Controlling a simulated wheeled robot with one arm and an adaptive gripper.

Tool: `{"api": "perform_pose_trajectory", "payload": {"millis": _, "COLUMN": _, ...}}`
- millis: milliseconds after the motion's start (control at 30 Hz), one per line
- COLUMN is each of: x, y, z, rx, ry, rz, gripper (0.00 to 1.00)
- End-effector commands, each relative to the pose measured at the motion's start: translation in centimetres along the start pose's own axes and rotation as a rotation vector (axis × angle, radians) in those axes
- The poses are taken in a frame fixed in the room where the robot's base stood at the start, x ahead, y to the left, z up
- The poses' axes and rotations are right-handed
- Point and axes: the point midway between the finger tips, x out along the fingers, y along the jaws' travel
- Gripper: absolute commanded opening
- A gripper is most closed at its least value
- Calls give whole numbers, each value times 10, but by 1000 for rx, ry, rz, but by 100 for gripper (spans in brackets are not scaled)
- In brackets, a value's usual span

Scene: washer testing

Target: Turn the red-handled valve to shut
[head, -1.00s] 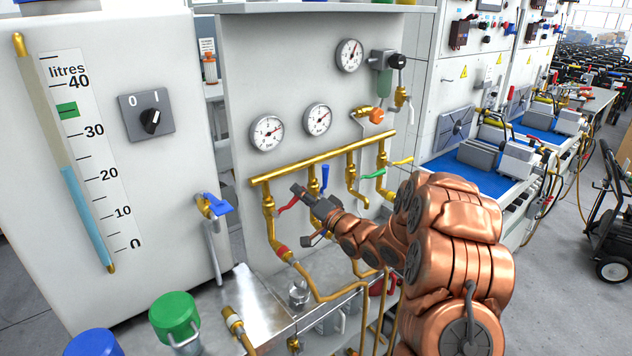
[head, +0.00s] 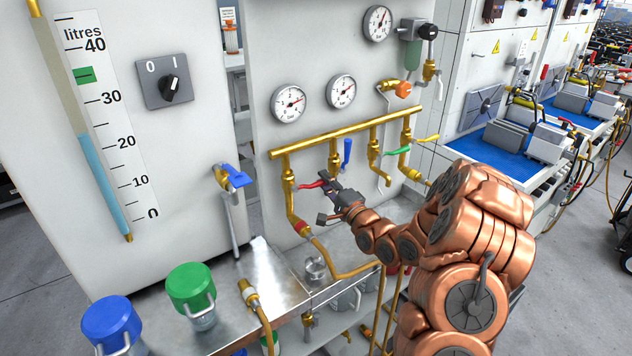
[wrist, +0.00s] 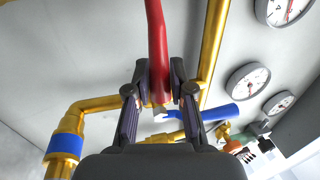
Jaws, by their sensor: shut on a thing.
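The red valve handle (head: 310,185) is on the leftmost brass branch pipe (head: 289,190) below the manifold. It sticks out to the right, near level, from the pipe. My gripper (head: 327,184) is at its outer end. In the wrist view the red handle (wrist: 157,45) runs between the two fingers of my gripper (wrist: 160,88), which is shut on it near its end. The valve body behind the handle is not clear in the wrist view.
Close by are a blue handle (head: 347,152) pointing up, a green handle (head: 398,151) and a yellow handle (head: 429,139). Gauges (head: 288,103) hang above the brass manifold (head: 345,133). A metal bench (head: 265,285) with green-lidded (head: 190,284) and blue-lidded (head: 111,321) containers stands below.

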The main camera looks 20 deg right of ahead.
Motion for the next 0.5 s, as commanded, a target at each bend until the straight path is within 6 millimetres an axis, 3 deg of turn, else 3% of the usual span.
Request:
{"api": "perform_pose_trajectory", "payload": {"millis": 400, "x": -2, "y": 2, "z": -3, "rx": 8, "ry": 7, "rz": 3, "gripper": 0}}
{"api": "perform_pose_trajectory", "payload": {"millis": 433, "x": -2, "y": 2, "z": -3, "rx": 8, "ry": 7, "rz": 3, "gripper": 24}}
{"api": "perform_pose_trajectory", "payload": {"millis": 500, "x": -2, "y": 2, "z": -4, "rx": 7, "ry": 7, "rz": 3, "gripper": 31}}
